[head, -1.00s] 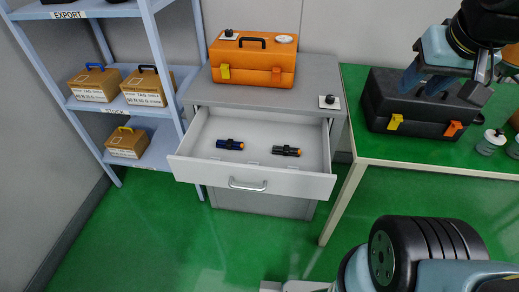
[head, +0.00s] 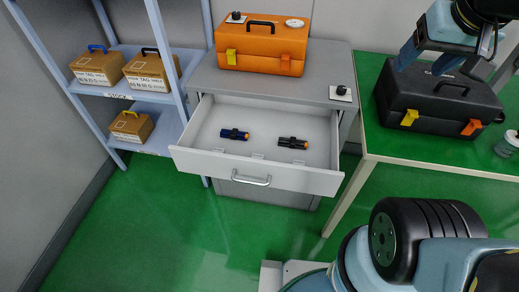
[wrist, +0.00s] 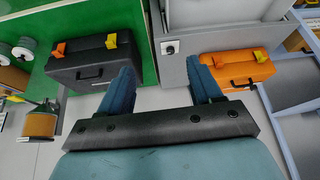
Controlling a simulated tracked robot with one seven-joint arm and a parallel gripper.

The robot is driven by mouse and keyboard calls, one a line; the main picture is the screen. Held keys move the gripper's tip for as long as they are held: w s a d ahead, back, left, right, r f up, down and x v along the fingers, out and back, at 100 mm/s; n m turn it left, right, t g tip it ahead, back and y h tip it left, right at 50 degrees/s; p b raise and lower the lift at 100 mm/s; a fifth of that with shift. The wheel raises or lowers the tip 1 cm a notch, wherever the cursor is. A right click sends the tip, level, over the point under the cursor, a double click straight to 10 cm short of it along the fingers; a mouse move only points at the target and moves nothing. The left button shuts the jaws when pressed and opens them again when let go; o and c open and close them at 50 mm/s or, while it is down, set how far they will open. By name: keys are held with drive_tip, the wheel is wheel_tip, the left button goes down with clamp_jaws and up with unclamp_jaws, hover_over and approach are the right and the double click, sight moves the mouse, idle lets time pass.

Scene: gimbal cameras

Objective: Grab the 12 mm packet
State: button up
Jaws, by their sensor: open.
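The open drawer (head: 200,158) of a grey cabinet holds two small cylindrical items lying apart. The left one is a dark blue item with an orange end (head: 234,134). The right one is a black item with an orange end (head: 293,143). I cannot read any size marking on them, so I cannot tell which is the 12 mm packet. My gripper (head: 422,68) is open and empty, in front of the black case, up and right of the drawer. Its two blue fingers are spread in the wrist view (wrist: 162,82), where the drawer items do not show.
An orange toolbox (head: 262,48) stands on the cabinet with a dark knob on a white plate (head: 341,93) near the right edge. A black case (head: 440,105) sits on the green table (head: 400,146). A shelf with cardboard boxes (head: 97,70) is left. Above the drawer is clear.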

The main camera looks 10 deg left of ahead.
drive_tip(key=shift+o, duration=0.6)
drive_tip(key=w+a+f+g+y, duration=0.1)
drive_tip(key=w+a+f+g, duration=0.1)
drive_tip(key=w+a+f, duration=0.3)
drive_tip(key=w+a, duration=0.2)
drive_tip(key=shift+w+a+f+y, duration=0.3)
drive_tip(key=shift+w+a+y, duration=0.05)
drive_tip(key=shift+a+y, duration=0.05)
drive_tip(key=m+g+h, duration=0.1)
drive_tip(key=g+h, duration=0.1)
drive_tip(key=g, duration=0.1)
hover_over(257, 157)
wheel_tip(257, 157, down, 25)
wheel_tip(257, 157, down, 14)
drive_tip(key=shift+r, duration=0.2)
drive_tip(key=shift+d, duration=0.1)
drive_tip(key=c, duration=1.1)
